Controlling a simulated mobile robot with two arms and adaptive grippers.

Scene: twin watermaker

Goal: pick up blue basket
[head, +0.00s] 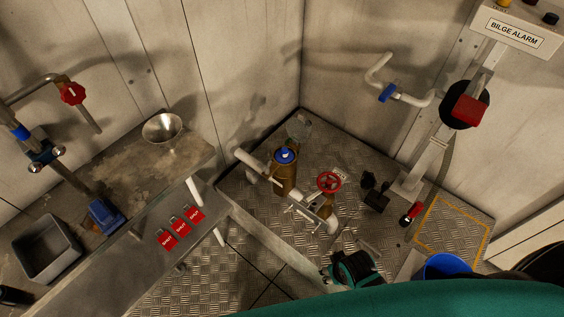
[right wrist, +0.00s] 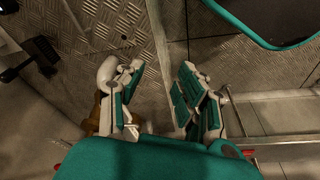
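The blue basket (head: 447,267) is a blue, round-rimmed container at the lower right of the head view. Its lower part is hidden behind my teal body. My right gripper (head: 350,268) is left of it and apart from it, near the front edge of the raised metal platform. In the right wrist view the right gripper's (right wrist: 160,98) two fingers stand apart with nothing held between them. The basket is not recognisable in the right wrist view. My left gripper is not in view.
A red valve wheel (head: 329,182), brass cylinder (head: 285,175) and white pipes stand on the platform beyond my right gripper. A yellow-outlined square (head: 452,228) lies behind the basket. A workbench (head: 130,165) with a metal funnel (head: 162,128) and grey bin (head: 47,249) is at left.

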